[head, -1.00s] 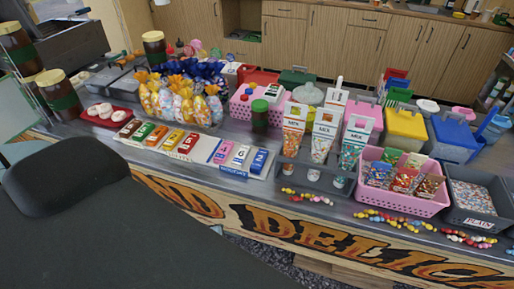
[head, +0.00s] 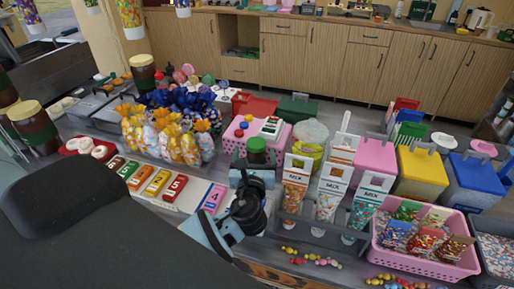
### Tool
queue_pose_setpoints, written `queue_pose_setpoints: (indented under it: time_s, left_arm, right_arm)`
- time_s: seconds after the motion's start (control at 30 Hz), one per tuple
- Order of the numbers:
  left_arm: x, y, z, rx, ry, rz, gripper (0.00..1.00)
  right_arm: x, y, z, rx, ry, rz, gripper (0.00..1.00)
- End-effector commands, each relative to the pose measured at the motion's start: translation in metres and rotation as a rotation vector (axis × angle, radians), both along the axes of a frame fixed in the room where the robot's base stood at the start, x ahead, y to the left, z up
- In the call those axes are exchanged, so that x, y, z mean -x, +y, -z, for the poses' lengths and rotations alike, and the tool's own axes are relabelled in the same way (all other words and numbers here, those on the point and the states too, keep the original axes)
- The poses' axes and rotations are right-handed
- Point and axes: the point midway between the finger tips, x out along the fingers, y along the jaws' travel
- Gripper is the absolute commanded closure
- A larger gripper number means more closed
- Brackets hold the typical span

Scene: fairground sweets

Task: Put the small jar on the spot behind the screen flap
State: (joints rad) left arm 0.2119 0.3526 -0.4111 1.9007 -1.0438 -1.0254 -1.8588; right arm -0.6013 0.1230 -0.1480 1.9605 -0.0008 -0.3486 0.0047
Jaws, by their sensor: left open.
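The small jar (head: 257,150), dark with a green lid, stands upright on the counter in front of the pink basket. My left gripper (head: 250,183) is open, just in front of the jar, and covers its lower part. I cannot tell whether the fingers touch the jar. My right gripper is not in view. I cannot make out the screen flap or the spot behind it.
Numbered blocks (head: 156,184) and wrapped sweet bags (head: 170,140) lie left of the gripper. Paper cones in a rack (head: 328,236) and a pink basket of packets (head: 425,262) stand to the right. Larger jars (head: 36,128) stand at the left. The counter is crowded.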

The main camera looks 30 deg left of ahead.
Motion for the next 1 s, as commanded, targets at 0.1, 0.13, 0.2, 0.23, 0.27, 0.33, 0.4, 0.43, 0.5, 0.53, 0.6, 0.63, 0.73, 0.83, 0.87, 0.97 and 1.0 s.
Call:
queue_pose_setpoints:
  time_s: [0.1, 0.13, 0.2, 0.23, 0.27, 0.33, 0.4, 0.43, 0.5, 0.53, 0.6, 0.63, 0.73, 0.83, 0.87, 0.97, 1.0]
  left_arm:
    - [-0.001, 0.000, 0.000, -0.009, 0.002, 0.001, 0.20]
    - [-0.001, 0.000, 0.000, -0.010, 0.001, 0.001, 0.20]
    - [-0.001, 0.000, 0.000, -0.010, 0.001, 0.001, 0.20]
    - [-0.001, 0.000, 0.000, -0.009, 0.002, 0.001, 0.20]
    - [-0.001, 0.000, 0.001, -0.010, 0.002, 0.001, 0.20]
    - [-0.001, 0.000, 0.007, -0.009, 0.004, 0.000, 0.20]
    - [0.000, 0.000, 0.017, -0.010, 0.007, 0.000, 0.20]
    - [0.000, 0.000, 0.023, -0.009, 0.008, 0.000, 0.20]
    - [0.000, 0.000, 0.037, -0.009, 0.010, 0.000, 0.20]
    - [0.000, 0.000, 0.043, -0.010, 0.011, 0.000, 0.20]
    - [0.000, 0.000, 0.057, -0.009, 0.011, 0.000, 0.20]
    - [0.000, 0.000, 0.062, -0.010, 0.011, 0.001, 0.20]
    - [0.000, 0.000, 0.078, -0.009, 0.009, 0.000, 0.20]
    - [-0.004, 0.002, 0.082, -0.009, 0.002, 0.000, 0.20]
    - [-0.007, 0.003, 0.080, -0.009, -0.001, 0.000, 0.20]
    - [-0.011, 0.006, 0.080, -0.008, 0.001, 0.000, 0.20]
    - [-0.011, 0.006, 0.080, -0.008, 0.001, 0.001, 0.20]
  right_arm:
    - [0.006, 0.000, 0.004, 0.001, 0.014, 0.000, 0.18]
    - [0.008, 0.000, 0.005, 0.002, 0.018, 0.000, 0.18]
    - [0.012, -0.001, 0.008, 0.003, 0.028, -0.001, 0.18]
    - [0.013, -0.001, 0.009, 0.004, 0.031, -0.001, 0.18]
    - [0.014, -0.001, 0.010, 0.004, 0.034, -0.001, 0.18]
    - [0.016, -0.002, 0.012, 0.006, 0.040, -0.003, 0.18]
    - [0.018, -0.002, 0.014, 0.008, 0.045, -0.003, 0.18]
    - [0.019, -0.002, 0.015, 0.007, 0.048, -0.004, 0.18]
    - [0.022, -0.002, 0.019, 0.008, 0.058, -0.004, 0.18]
    - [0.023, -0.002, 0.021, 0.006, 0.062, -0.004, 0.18]
    - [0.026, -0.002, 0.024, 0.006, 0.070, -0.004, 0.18]
    - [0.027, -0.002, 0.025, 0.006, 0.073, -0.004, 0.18]
    - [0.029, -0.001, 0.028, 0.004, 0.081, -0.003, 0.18]
    - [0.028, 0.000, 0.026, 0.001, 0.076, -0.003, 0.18]
    - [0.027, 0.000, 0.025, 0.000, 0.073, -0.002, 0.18]
    - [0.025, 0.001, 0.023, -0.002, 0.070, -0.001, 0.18]
    - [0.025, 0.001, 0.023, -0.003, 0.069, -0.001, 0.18]
